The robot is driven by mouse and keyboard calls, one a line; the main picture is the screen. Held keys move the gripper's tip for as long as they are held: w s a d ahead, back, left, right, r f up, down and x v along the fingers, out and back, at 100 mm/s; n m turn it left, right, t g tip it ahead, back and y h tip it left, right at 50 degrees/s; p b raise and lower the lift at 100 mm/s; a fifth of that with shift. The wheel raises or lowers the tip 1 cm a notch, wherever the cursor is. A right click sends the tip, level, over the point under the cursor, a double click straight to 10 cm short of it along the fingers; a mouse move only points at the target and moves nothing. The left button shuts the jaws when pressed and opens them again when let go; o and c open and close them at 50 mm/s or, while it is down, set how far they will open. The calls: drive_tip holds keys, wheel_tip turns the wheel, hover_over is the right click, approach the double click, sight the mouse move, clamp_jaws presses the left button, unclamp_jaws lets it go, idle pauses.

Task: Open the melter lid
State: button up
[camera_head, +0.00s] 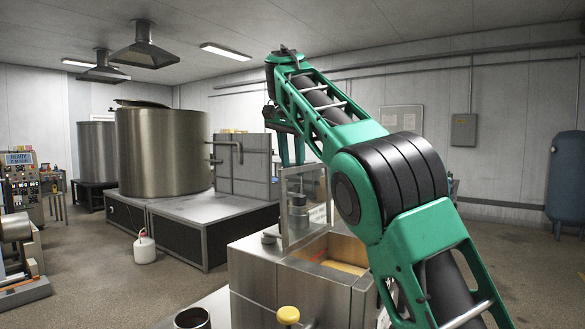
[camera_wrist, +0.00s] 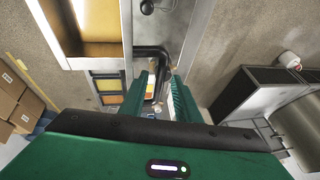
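The melter (camera_head: 260,285) is a steel box at the lower middle of the head view. Its top opening shows a yellow-orange inside (camera_head: 345,267), also at the upper left of the wrist view (camera_wrist: 85,15). A clear framed panel, seemingly the melter lid (camera_head: 304,200), stands about upright at the opening. My gripper (camera_head: 291,160) points down at the panel's top edge. In the wrist view my gripper (camera_wrist: 162,78) has its fingers apart, with a dark bent bar (camera_wrist: 150,51) by the tips. Whether the fingers touch the bar or panel is unclear.
A large steel tank (camera_head: 160,150) stands on a platform (camera_head: 215,208) at the left. A white jug (camera_head: 145,248) is on the floor. A yellow knob (camera_head: 288,315) and an open metal cup (camera_head: 192,318) are in front. Boxes (camera_wrist: 12,95) stand at the wrist view's left.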

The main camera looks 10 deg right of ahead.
sight(283, 170)
drive_tip(key=shift+s, duration=0.1)
drive_tip(key=s+r, duration=0.1)
drive_tip(key=s+a+r, duration=0.1)
drive_tip(key=s+r, duration=0.1)
drive_tip(key=s+a+r, duration=0.1)
drive_tip(key=shift+s+a+r, duration=0.1)
drive_tip(key=shift+s+r, duration=0.2)
drive_tip(key=shift+s, duration=0.05)
drive_tip(key=shift+s+a, duration=0.55)
drive_tip(key=shift+s, duration=0.75)
drive_tip(key=shift+s+a, duration=0.5)
drive_tip(key=shift+s, duration=0.8)
drive_tip(key=shift+s+a, duration=0.55)
drive_tip(key=shift+s, duration=0.75)
